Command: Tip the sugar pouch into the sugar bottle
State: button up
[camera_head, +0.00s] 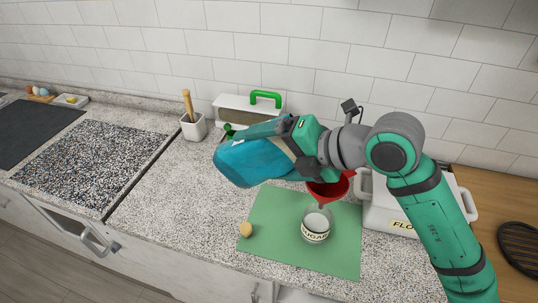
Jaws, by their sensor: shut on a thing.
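The sugar pouch (250,163) is blue with a pale part near the jaws. My gripper (291,146) is shut on it and holds it lying over on its side, in the air above the counter. The sugar bottle (316,226) is clear glass with a "SUGAR" label and stands upright on the green mat (270,215). A red funnel (335,189) appears at the bottle's mouth, its top partly hidden by my arm. The pouch is up and to the left of the bottle in the picture. The pouch's opening cannot be made out.
A round tan stopper (246,230) lies on the mat's left side. A white flour container (385,213) stands right of the mat, partly behind my arm. A white pot (194,127) and a box with a green handle (232,108) stand at the back. The counter left of the mat is clear.

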aim_at(270, 143)
jog(key=shift+w+r+y, duration=0.1)
jog(key=shift+r+y, duration=0.15)
jog(key=shift+y, duration=0.35)
jog(key=shift+a+r+m+t+y, duration=0.2)
jog(key=shift+a+m+t+y, duration=0.15)
jog(key=shift+y, duration=0.25)
jog(key=shift+d+r+m+t+y, duration=0.4)
jog(key=shift+d+y, duration=0.2)
jog(key=shift+y, duration=0.2)
jog(key=shift+s+r+y, duration=0.2)
jog(key=shift+r+y, duration=0.25)
jog(key=shift+y, duration=0.05)
jog(key=shift+w, duration=0.15)
jog(key=shift+r, duration=0.1)
jog(key=shift+r+m, duration=0.15)
jog(key=shift+m, duration=0.1)
jog(key=shift+d+r+t, duration=0.1)
jog(key=shift+d+t, duration=0.15)
